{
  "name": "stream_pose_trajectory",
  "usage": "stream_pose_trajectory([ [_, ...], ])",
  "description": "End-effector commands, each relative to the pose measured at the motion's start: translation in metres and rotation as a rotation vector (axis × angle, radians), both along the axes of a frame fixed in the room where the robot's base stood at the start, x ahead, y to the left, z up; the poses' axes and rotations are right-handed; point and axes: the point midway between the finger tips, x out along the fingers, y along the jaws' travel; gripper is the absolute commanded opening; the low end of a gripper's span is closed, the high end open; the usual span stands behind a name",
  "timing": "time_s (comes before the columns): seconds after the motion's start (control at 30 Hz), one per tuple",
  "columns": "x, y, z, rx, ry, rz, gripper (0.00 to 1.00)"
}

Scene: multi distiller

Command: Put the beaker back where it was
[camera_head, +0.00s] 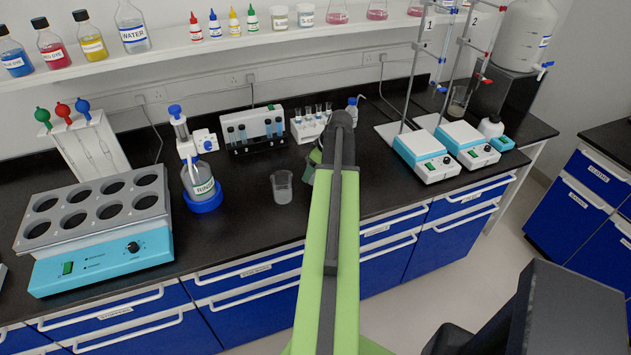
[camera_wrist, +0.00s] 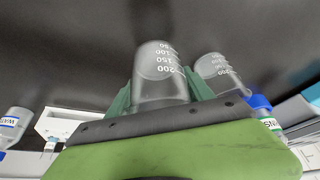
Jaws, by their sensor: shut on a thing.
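My gripper (camera_wrist: 160,95) is shut on a clear graduated beaker (camera_wrist: 160,68), which sits between its green fingers in the wrist view. In the head view my green forearm hides most of the gripper (camera_head: 314,165), and I cannot make out the held beaker there. A second clear beaker (camera_head: 282,187) stands upright on the black counter, just left of my gripper. It also shows in the wrist view (camera_wrist: 216,74), beside the held one and apart from it. I cannot tell whether the held beaker touches the counter.
A bottle with a blue-topped dispenser (camera_head: 200,178) stands left of the free beaker. A grey rack with round holes (camera_head: 95,205) is further left. Test-tube racks (camera_head: 255,130) stand behind. Two hotplates (camera_head: 425,155) stand right. Some counter (camera_head: 245,215) is bare in front.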

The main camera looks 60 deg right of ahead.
Motion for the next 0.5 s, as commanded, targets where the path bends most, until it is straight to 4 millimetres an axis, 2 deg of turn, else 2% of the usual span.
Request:
stream_pose_trajectory([
  [0.13,0.0,0.0,-0.005,0.0,0.0,0.0,0.09],
  [0.37,0.0,0.001,-0.042,0.0,0.0,0.001,0.09],
  [0.5,0.0,0.001,-0.04,-0.001,0.0,0.002,0.09],
])
